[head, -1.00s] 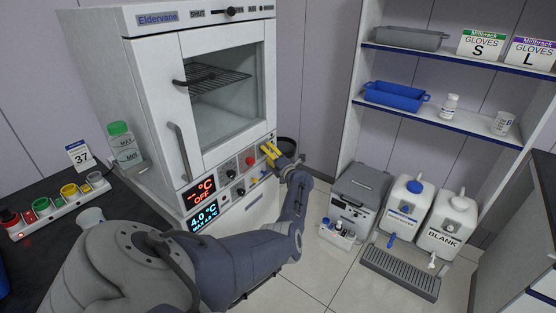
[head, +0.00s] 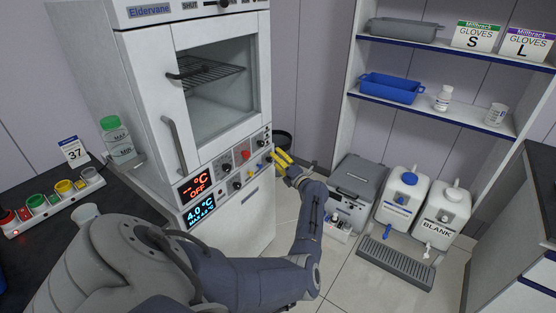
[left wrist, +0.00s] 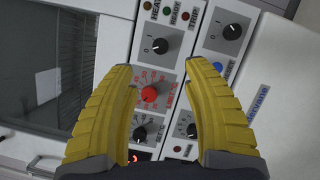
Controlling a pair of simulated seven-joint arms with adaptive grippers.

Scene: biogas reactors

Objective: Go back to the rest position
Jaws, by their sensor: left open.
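My left gripper (head: 281,158) has yellow fingers and hangs just off the right end of the cabinet's control panel in the head view. In the left wrist view its two fingers (left wrist: 164,110) are spread apart with nothing between them. Behind them is the panel with a red knob (left wrist: 149,94) and several black knobs, one of them a switch (left wrist: 160,46) near the top. The white Eldervane cabinet (head: 150,70) has its door shut, with a wire rack behind the glass. My right gripper is not in view.
A grey box (head: 357,183), two white canisters (head: 402,197) and a drip grate (head: 398,262) stand on the floor at right. Above is a shelf with a blue tray (head: 390,89). Floor between is clear.

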